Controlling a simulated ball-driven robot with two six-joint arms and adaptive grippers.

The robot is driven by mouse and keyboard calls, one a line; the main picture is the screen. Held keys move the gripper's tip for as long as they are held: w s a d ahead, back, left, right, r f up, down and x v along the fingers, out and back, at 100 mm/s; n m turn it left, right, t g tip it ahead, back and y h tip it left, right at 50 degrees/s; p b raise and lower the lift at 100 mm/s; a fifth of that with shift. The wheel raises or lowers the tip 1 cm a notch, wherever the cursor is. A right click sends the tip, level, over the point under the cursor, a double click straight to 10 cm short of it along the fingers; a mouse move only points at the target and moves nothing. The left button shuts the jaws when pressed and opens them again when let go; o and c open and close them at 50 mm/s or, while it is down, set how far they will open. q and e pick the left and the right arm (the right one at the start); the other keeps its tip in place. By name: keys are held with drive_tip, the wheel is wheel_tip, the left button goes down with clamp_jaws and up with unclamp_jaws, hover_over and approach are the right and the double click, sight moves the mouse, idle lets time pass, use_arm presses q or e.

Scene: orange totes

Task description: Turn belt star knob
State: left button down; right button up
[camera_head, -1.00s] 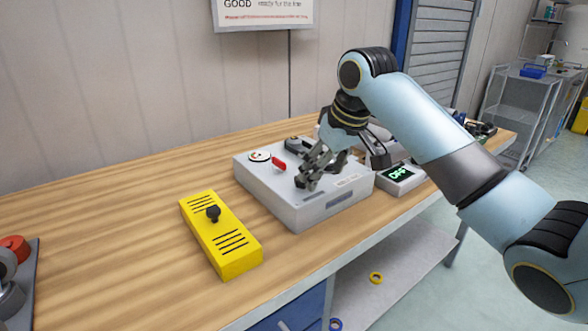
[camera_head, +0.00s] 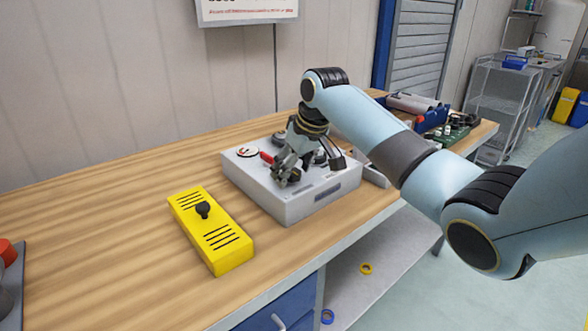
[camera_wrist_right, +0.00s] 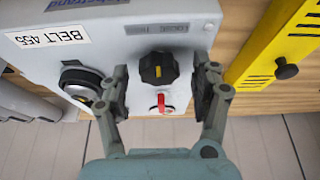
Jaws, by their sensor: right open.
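A light grey box (camera_head: 290,208) stands on the bench with knobs and a red lever on top. My right gripper (camera_head: 283,180) points down over its top. In the right wrist view a black lobed knob with a yellow mark (camera_wrist_right: 158,68) sits between the open fingers (camera_wrist_right: 160,92). I see gaps on both sides of this knob. A red lever (camera_wrist_right: 161,103) is close to it, and a black dial (camera_wrist_right: 80,80) lies beyond the left finger. A label on the box (camera_wrist_right: 50,36) reads "BELT 455". My left gripper is not in view.
A yellow slotted box (camera_head: 212,232) with a black knob (camera_head: 203,209) stands left of the grey box. A red and grey item (camera_head: 8,258) is cut off at the left edge. The bench (camera_head: 100,240) is clear between them. A green circuit board (camera_head: 450,131) lies farther back.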

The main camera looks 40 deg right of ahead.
drive_tip(key=c, duration=1.2)
drive_tip(key=shift+r+m+p, duration=0.1)
drive_tip(key=shift+m+p, duration=0.3)
drive_tip(key=shift+p, duration=0.3)
drive_tip(key=m+p, duration=0.1)
drive_tip(key=p, duration=0.1)
drive_tip(key=m+h+p, duration=0.1)
drive_tip(key=m+p, duration=0.1)
drive_tip(key=m+h+p, duration=0.1)
drive_tip(key=p, duration=0.1)
drive_tip(key=shift+a+r+m, duration=0.15)
drive_tip(key=shift+a+m, duration=0.1)
drive_tip(key=shift+m, duration=0.05)
drive_tip(key=shift+m+g+p, duration=0.3)
drive_tip(key=shift+m, duration=0.1)
drive_tip(key=shift+w+a+m+h+p, duration=0.1)
drive_tip(key=shift+m+h+p, duration=0.4)
drive_tip(key=shift+m, duration=0.4)
drive_tip(key=shift+f+m+g, duration=0.2)
drive_tip(key=shift+m+g, duration=0.2)
drive_tip(key=shift+m, duration=0.5)
drive_tip(key=shift+w+m+g+h, duration=0.1)
drive_tip(key=shift+m+g+h, duration=0.25)
drive_tip(key=shift+m, duration=0.65)
drive_tip(key=shift+w+m+g+h, duration=0.1)
drive_tip(key=shift+m+g+h, duration=0.2)
drive_tip(key=shift+m, duration=0.7)
